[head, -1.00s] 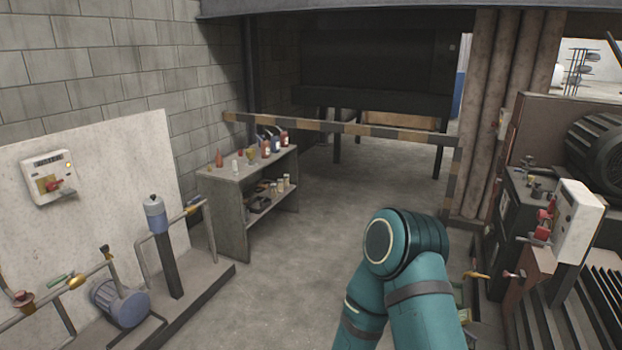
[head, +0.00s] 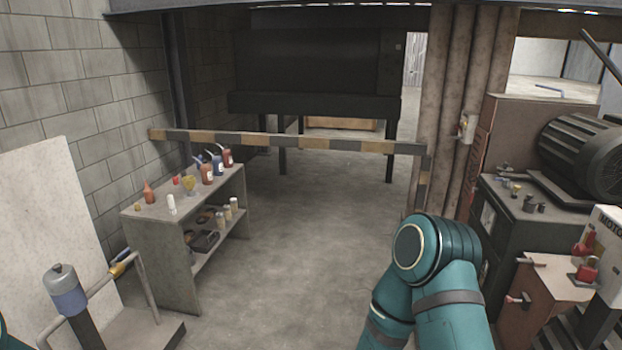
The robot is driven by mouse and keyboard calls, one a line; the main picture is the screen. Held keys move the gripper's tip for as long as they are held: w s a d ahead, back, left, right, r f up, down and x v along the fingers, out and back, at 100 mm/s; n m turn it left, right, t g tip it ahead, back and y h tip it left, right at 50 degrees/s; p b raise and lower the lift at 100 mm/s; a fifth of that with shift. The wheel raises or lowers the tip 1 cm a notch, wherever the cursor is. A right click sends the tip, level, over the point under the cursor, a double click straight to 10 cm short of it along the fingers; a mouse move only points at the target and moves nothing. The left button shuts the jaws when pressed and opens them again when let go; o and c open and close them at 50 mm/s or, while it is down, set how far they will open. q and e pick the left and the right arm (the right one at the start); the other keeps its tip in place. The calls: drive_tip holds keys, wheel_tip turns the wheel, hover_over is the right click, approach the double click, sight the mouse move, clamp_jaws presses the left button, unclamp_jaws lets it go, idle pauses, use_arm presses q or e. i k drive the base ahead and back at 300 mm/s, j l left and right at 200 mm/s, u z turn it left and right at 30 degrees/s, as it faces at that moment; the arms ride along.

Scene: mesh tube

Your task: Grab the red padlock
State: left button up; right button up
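A small red object (head: 587,268), which may be the red padlock, sits on top of the reddish-brown cabinet (head: 545,290) at the right edge. It is too small to tell for certain. Another red part (head: 586,243) shows just above it, by the white motor box (head: 609,236). A small red item (head: 176,180) also stands on the shelf unit at the left, too small to identify. Neither of my grippers is in view. The teal elbow of my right arm shows at the bottom, right of centre, and its far end is out of frame.
The grey shelf unit (head: 160,240) holds several bottles and jars. A striped barrier bar (head: 290,141) crosses the back. A dark workbench (head: 512,232) with a large motor (head: 583,157) stands at the right. A pipe rack (head: 140,290) is at lower left. The middle floor (head: 270,260) is clear.

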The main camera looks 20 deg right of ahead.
sight(584, 273)
drive_tip(key=i+l+z, duration=0.1)
drive_tip(key=i+z, duration=0.4)
drive_tip(key=i+j+z, duration=0.15)
drive_tip(key=i+z, duration=0.3)
drive_tip(key=i, duration=0.25)
drive_tip(key=i+z, duration=0.7)
drive_tip(key=i+j+z, duration=0.3)
drive_tip(key=l+z, duration=0.15)
drive_tip(key=z, duration=1.5)
